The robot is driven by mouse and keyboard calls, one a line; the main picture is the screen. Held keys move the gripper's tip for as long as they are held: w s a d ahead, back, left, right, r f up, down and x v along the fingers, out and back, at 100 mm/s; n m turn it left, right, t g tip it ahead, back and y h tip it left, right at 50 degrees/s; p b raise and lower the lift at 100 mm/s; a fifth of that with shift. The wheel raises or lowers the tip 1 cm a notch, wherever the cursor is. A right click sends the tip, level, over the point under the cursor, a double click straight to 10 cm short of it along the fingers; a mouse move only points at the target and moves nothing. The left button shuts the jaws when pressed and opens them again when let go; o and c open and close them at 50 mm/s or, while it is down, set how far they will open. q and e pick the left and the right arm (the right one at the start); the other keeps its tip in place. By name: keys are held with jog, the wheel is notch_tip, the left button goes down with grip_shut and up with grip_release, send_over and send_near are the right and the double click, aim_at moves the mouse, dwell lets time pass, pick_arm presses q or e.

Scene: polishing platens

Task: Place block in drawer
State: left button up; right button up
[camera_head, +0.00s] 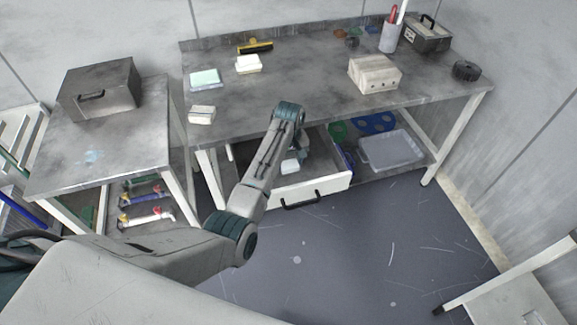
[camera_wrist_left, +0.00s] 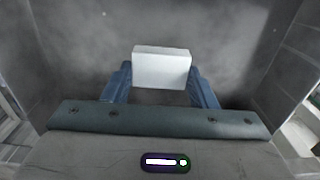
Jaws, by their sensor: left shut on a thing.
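The open drawer (camera_head: 325,186) hangs under the main workbench, with a white front and a dark handle. My left arm reaches over it, and my left gripper (camera_wrist_left: 162,80) is shut on a white block (camera_wrist_left: 162,66), held between two blue fingers. In the head view the block (camera_head: 290,167) shows low inside the drawer's outline, and the arm hides part of the gripper. In the wrist view grey drawer walls surround the gripper and block. Whether the block touches the drawer floor I cannot tell. My right gripper is not in view.
The workbench (camera_head: 310,85) holds pale blocks (camera_head: 201,115), a light wooden box (camera_head: 375,74), a yellow brush (camera_head: 255,46) and a black toolbox (camera_head: 427,35). A grey bin (camera_head: 392,152) sits on the lower shelf, right of the drawer. A side table (camera_head: 110,150) stands left.

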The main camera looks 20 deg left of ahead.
aim_at(289, 163)
pick_arm(q)
jog(key=shift+f, duration=1.75)
jog(key=o, duration=1)
notch_tip(289, 163, up, 12)
jog(key=shift+r+b, duration=0.15)
jog(key=shift+b, duration=0.25)
